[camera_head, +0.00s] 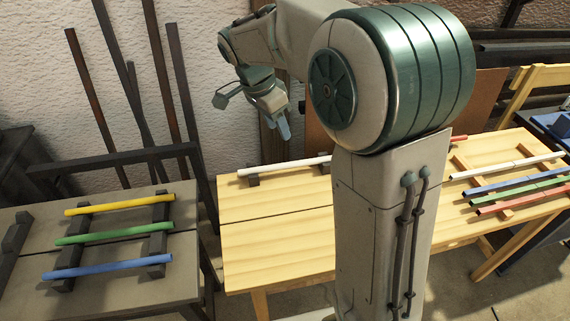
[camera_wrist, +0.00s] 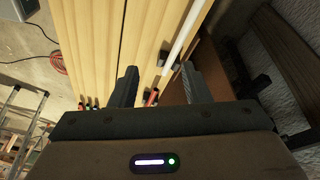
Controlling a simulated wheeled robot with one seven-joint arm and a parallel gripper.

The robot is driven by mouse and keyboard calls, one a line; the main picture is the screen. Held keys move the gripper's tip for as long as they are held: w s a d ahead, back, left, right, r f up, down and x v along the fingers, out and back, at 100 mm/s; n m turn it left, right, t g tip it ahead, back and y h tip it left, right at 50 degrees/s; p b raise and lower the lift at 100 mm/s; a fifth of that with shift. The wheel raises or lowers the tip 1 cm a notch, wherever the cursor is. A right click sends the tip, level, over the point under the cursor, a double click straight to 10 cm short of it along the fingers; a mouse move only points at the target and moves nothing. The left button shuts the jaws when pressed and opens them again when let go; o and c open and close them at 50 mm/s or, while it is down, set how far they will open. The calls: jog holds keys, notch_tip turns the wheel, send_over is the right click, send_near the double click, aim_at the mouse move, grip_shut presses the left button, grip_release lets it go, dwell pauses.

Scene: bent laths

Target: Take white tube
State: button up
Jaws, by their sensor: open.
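A white tube (camera_head: 290,165) lies along the back of the pale wooden table, resting on a dark block; my arm hides its right part. It also shows in the wrist view (camera_wrist: 181,39), running down between the lines of my two fingers, closer to the right finger. My gripper (camera_head: 284,128) hangs above and behind this tube in the head view. In the wrist view my gripper (camera_wrist: 160,82) is open and empty, apart from the tube. A second white tube (camera_head: 506,166) lies on a wooden rack at the right of the table.
Blue (camera_head: 514,180), green (camera_head: 520,192) and red (camera_head: 525,201) tubes lie near the second white tube. A grey table (camera_head: 110,263) at the left holds yellow, green and blue tubes. Dark posts (camera_head: 140,90) lean on the wall. The wooden table's left front is clear.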

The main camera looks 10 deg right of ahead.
jog(key=w+a+f+m+h+b, duration=0.1)
jog(key=w+a+f+m+b, duration=0.1)
jog(key=w+f+m, duration=0.3)
jog(key=b, duration=0.2)
send_over(285, 164)
jog(key=a, duration=0.2)
notch_tip(285, 164, down, 9)
jog(key=shift+w+a+r, duration=0.1)
jog(key=shift+w+a, duration=0.05)
jog(key=x, duration=0.5)
jog(key=shift+d, duration=0.3)
jog(key=shift+r, duration=0.1)
jog(key=shift+c, duration=0.3)
grip_shut()
